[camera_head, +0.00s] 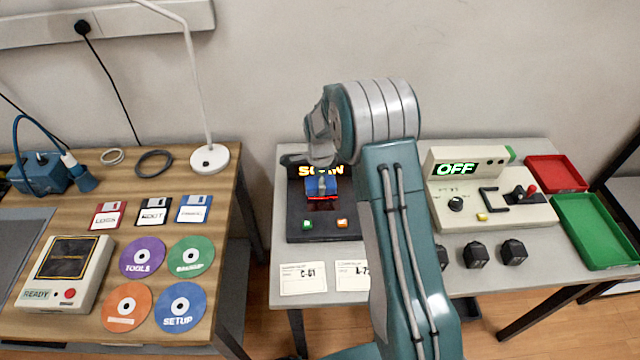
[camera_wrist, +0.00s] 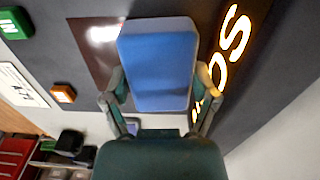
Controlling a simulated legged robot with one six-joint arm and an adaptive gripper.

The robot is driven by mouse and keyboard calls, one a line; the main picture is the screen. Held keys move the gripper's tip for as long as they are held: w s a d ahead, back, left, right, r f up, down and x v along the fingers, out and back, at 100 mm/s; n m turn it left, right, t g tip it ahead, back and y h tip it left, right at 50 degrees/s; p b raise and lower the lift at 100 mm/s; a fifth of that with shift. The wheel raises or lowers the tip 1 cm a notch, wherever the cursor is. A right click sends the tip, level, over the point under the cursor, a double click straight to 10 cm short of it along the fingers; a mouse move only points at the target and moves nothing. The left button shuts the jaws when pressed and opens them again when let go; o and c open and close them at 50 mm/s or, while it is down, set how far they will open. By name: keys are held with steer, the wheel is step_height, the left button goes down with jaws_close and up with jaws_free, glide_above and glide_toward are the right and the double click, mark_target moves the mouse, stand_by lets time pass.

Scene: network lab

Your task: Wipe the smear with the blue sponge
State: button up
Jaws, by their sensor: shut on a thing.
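My gripper (camera_wrist: 160,95) is shut on the blue sponge (camera_wrist: 157,62), with one finger on each side of it. In the head view the sponge (camera_head: 317,194) is over the dark device (camera_head: 300,226), below its glowing yellow lettering. A dark reddish panel (camera_wrist: 88,42) with a bright white patch (camera_wrist: 103,34) shows beside the sponge in the wrist view. I cannot tell whether that patch is the smear or a reflection. The sponge covers part of the panel. Whether the sponge touches the panel is unclear.
Green (camera_head: 307,222) and orange (camera_head: 342,223) buttons sit on the device's front. To the right stand a beige console (camera_head: 490,215) reading OFF, black blocks (camera_head: 476,254), and red (camera_head: 555,173) and green (camera_head: 594,230) trays. White cards (camera_head: 303,279) lie in front. A wooden desk (camera_head: 225,185) stands left.

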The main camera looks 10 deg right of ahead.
mark_target(322, 210)
steer(key=shift+s+a+r, duration=0.1)
steer(key=shift+s+r, duration=0.05)
steer(key=shift+s, duration=0.35)
steer(key=shift+s+a+r, duration=0.1)
steer(key=shift+s+r, duration=0.05)
steer(key=shift+s, duration=0.35)
steer(key=shift+s+a+f, duration=0.1)
steer(key=shift+s+a, duration=0.05)
steer(key=shift+s, duration=0.7)
steer(key=shift+s+a+f, duration=0.1)
steer(key=shift+s+a, duration=0.1)
steer(key=shift+s, duration=0.65)
steer(key=shift+s+a, duration=0.15)
steer(key=shift+s, duration=0.7)
steer(key=shift+r, duration=3)
steer(key=shift+r, duration=0.15)
step_height(322, 210, up, 3)
steer(key=shift+f, duration=0.15)
